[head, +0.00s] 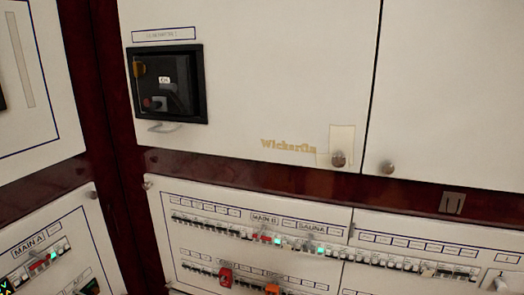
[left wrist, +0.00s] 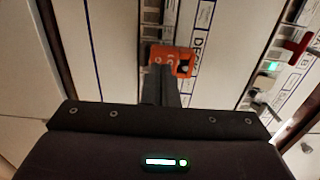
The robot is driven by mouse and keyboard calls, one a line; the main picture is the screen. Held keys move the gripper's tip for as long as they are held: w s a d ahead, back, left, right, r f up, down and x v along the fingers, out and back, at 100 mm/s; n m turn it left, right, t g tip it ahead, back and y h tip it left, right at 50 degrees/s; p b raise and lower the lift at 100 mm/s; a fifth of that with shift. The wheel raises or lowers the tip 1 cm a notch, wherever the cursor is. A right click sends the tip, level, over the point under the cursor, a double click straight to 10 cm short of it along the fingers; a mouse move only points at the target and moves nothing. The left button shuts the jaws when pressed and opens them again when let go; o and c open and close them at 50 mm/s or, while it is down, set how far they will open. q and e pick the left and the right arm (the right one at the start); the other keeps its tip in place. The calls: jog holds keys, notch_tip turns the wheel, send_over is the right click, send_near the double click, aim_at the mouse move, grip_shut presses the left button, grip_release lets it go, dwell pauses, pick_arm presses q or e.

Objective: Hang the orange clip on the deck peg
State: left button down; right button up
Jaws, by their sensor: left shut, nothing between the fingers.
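The orange clip (left wrist: 184,58) sits on the panel beside a label reading DECK (left wrist: 199,42) in the left wrist view. In the head view the orange clip (head: 272,289) shows at the bottom edge, on the lower breaker row. My left gripper (left wrist: 162,72) is shut with nothing held. Its fingertips are right at the clip and overlap its lower left side in the picture; I cannot tell whether they touch it. I cannot make out the deck peg. Neither gripper shows in the head view.
A red clip (head: 225,277) sits left of the orange one in the head view. The upper breaker row (head: 300,243) has green lights. A black framed switch box (head: 168,84) is on the upper cabinet, and a knob (head: 338,159) marks its door.

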pick_arm(q)
jog(key=shift+b+x, duration=0.4)
jog(key=shift+x, duration=0.55)
jog(key=p+v, duration=0.6)
jog(key=v, duration=0.7)
jog(key=shift+s, duration=0.3)
jog(key=shift+a, duration=0.15)
dwell(0.6)
